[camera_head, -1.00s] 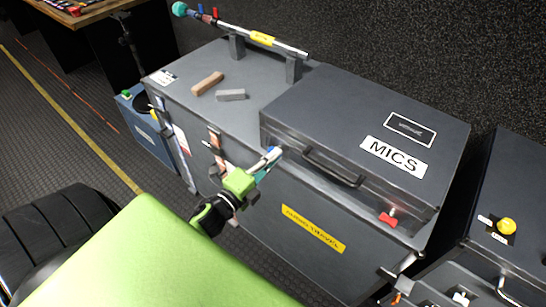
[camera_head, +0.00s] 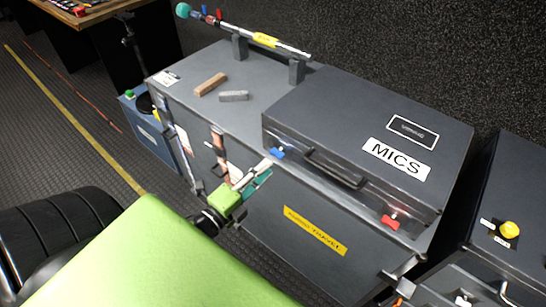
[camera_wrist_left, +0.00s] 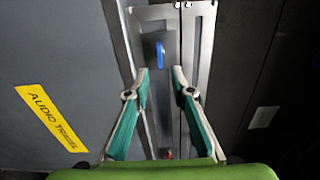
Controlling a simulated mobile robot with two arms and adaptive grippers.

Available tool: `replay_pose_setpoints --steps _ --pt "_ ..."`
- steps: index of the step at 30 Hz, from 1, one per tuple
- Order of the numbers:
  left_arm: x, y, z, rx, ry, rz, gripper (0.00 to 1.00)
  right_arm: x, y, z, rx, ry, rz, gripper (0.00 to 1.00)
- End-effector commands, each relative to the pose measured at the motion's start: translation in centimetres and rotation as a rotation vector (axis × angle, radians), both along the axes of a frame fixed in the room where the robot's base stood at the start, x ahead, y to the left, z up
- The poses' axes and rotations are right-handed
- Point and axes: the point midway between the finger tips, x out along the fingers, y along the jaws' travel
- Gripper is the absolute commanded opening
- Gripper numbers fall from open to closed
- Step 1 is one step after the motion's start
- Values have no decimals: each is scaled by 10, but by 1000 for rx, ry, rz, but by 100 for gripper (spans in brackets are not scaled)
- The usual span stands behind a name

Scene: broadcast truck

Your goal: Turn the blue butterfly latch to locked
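The blue butterfly latch (camera_head: 277,153) sits on the front of the dark MICS case (camera_head: 372,130), near its left end. It also shows in the wrist view as a narrow upright blue shape (camera_wrist_left: 160,54); whether it is locked I cannot tell. My left gripper (camera_head: 263,172) is just below and left of the latch in the head view, apart from it. In the wrist view its two fingers (camera_wrist_left: 161,75) are open and empty, with the latch beyond the gap between the tips. My right gripper is not in view.
A red latch (camera_head: 390,222) is on the case's right front, with a handle (camera_head: 333,168) between. The case stands on a larger grey trunk (camera_head: 240,118) bearing two small blocks and a microphone pole on supports (camera_head: 265,40). Another case (camera_head: 510,210) stands at right.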

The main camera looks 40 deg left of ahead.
Motion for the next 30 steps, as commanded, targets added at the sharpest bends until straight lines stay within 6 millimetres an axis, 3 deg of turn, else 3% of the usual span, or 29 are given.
replay_pose_setpoints --steps 3,10,30 --pt "-26 2 -1 -2 3 2 22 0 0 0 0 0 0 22" --pt "-55 4 0 0 0 0 22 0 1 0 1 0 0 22" --pt "-59 4 0 -1 -1 -1 22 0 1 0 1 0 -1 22"
